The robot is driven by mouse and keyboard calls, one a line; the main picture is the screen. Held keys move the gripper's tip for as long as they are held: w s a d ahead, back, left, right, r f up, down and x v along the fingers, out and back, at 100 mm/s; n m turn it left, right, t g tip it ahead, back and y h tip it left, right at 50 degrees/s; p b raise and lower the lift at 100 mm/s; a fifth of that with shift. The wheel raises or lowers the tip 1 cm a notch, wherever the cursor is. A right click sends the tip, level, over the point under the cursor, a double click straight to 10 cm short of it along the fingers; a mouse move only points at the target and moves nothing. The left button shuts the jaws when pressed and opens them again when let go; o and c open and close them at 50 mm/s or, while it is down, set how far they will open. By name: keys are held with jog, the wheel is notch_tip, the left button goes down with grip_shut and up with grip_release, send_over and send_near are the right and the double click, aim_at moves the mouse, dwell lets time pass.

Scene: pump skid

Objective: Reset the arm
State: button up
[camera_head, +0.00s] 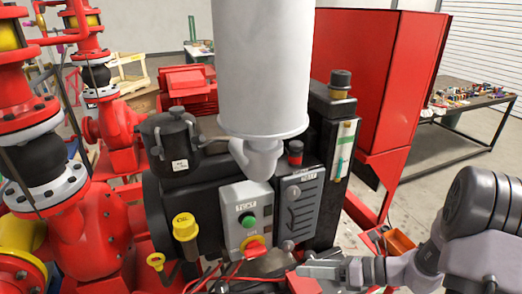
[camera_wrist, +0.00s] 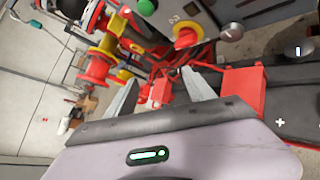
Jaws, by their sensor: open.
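My gripper (camera_wrist: 160,88) is open in the wrist view, with its two grey fingers apart and nothing held between them. In the head view my gripper (camera_head: 308,270) is at the bottom, in front of the pump skid's grey control box (camera_head: 246,214). My arm reaches in from the lower right. The box carries a green button (camera_head: 248,221) and a red knob on a yellow plate (camera_head: 254,246). In the wrist view the green button (camera_wrist: 147,6) and the red knob (camera_wrist: 186,38) lie beyond the fingers. The exact gap to the box cannot be told.
Red pump piping (camera_head: 75,225) fills the left, with a yellow cap (camera_head: 185,227) before the black machine. A large white cylinder (camera_head: 263,65) stands centrally. A red cabinet (camera_head: 378,75) and a cluttered table (camera_head: 470,98) are at right. Open floor shows between them.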

jog(key=s+a+r+n+h+b, duration=0.2)
jog(key=s+r+n+h, duration=0.3)
jog(key=s+n, duration=0.4)
jog(key=s+a+r+n+h+b, duration=0.3)
jog(key=s+n, duration=0.6)
jog(key=n, duration=0.8)
notch_tip(320, 180, up, 3)
jog(key=a+h, duration=0.1)
jog(key=h, duration=0.1)
jog(key=shift+s+a+r+h, duration=0.15)
jog(key=shift+h, duration=0.25)
